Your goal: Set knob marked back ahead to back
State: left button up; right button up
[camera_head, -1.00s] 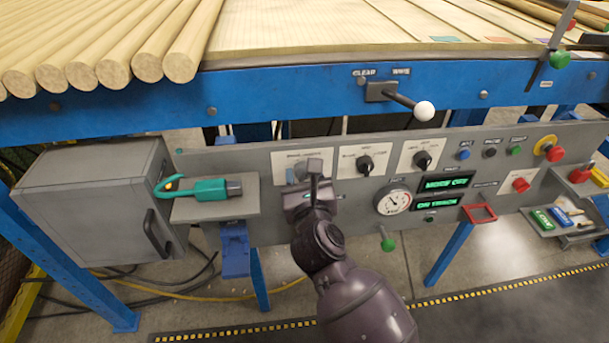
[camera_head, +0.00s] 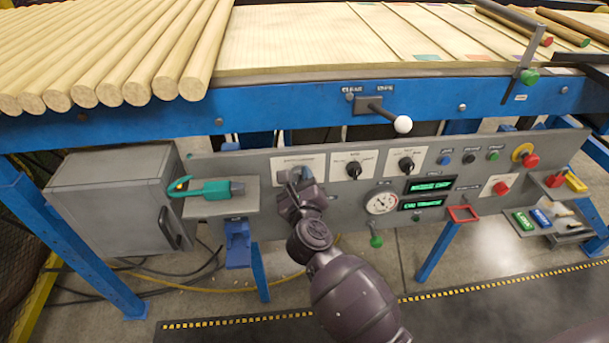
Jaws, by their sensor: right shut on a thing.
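The grey control panel (camera_head: 240,170) carries a row of rotary knobs on white plates. The leftmost plate (camera_head: 315,162) has lettering too small to read, and its knob is mostly hidden behind my right gripper (camera_head: 297,179). The gripper is shut on this leftmost knob, with its wrist tilted and the arm coming up from below. Two black knobs, the middle knob (camera_head: 353,169) and the right knob (camera_head: 406,164), are free. My left gripper is not in view.
A green-handled tool (camera_head: 210,189) lies on a shelf (camera_head: 240,206) left of the gripper. A white-tipped lever (camera_head: 402,124) sticks out above. A gauge (camera_head: 382,202), green-lit displays (camera_head: 430,185) and a red button (camera_head: 501,188) are to the right.

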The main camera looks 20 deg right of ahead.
jog(key=n+p, duration=0.1)
jog(key=r+n+p, duration=0.1)
jog(key=n, duration=0.1)
jog(key=n+p, duration=0.2)
jog(key=shift+f+n+p, duration=0.25)
jog(key=shift+n+p, duration=0.1)
jog(key=shift+n, duration=0.05)
jog(key=shift+f+n+p, duration=0.15)
jog(key=shift+n+p, duration=0.2)
jog(key=shift+n, duration=0.15)
jog(key=shift+f+n, duration=0.2)
jog(key=shift+n, duration=0.2)
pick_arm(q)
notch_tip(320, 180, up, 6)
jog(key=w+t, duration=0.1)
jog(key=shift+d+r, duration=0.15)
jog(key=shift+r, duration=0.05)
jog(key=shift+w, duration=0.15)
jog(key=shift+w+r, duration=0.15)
pick_arm(e)
jog(key=o, duration=0.9)
